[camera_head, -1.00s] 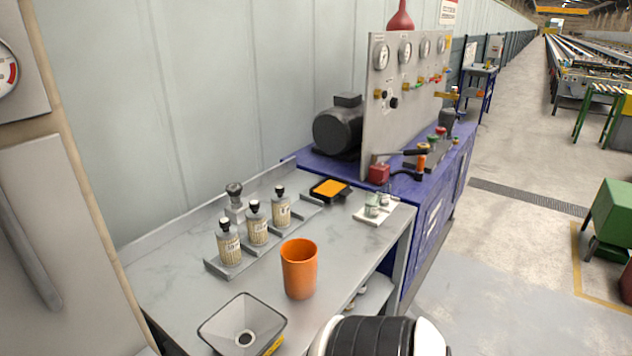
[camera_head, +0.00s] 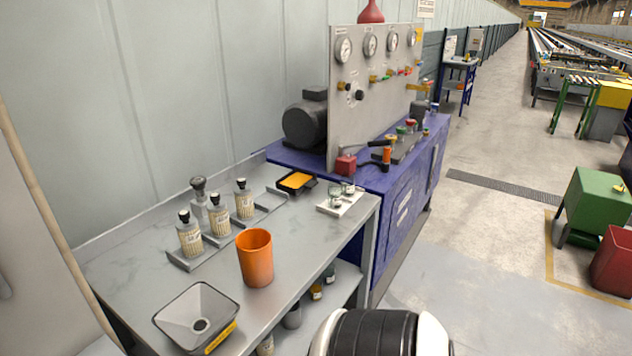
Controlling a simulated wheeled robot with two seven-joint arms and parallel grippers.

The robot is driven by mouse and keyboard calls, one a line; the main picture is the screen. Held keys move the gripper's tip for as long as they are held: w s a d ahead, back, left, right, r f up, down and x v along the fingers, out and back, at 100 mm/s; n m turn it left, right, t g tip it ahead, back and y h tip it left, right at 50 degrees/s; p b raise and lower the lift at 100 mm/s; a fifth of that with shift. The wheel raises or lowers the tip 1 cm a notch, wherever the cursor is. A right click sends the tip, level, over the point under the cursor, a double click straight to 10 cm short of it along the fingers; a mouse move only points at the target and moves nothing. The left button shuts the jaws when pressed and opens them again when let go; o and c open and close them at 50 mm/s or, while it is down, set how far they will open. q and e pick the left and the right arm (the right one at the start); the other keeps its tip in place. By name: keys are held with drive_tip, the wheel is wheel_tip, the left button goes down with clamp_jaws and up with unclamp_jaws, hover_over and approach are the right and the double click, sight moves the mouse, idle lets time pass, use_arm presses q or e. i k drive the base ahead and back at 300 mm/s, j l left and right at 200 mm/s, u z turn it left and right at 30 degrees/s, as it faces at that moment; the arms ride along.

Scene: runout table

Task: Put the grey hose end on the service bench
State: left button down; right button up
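I cannot make out a grey hose end in the head view. A grey bench (camera_head: 130,262) stands at the left against the wall, with bottles, an orange cup and a square funnel tray on it; I cannot tell whether it is the service bench. A blue bench (camera_head: 400,190) with a gauge panel (camera_head: 375,85) adjoins its far end. A black and white part of my own body shows at the bottom edge. Neither gripper is in view.
The orange cup (camera_head: 256,258) and the square funnel tray (camera_head: 197,318) stand near the grey bench's front edge. Several bottles (camera_head: 220,214) stand in a rack behind. A green box (camera_head: 595,205) and a red container (camera_head: 612,262) are at the right. The floor between is clear.

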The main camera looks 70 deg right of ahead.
sight(294, 235)
drive_tip(key=z, duration=1.9)
drive_tip(key=i+z, duration=0.2)
drive_tip(key=z, duration=0.3)
drive_tip(key=i+j+z, duration=0.15)
drive_tip(key=z, duration=0.3)
drive_tip(key=i+j+z, duration=0.15)
drive_tip(key=z, duration=0.35)
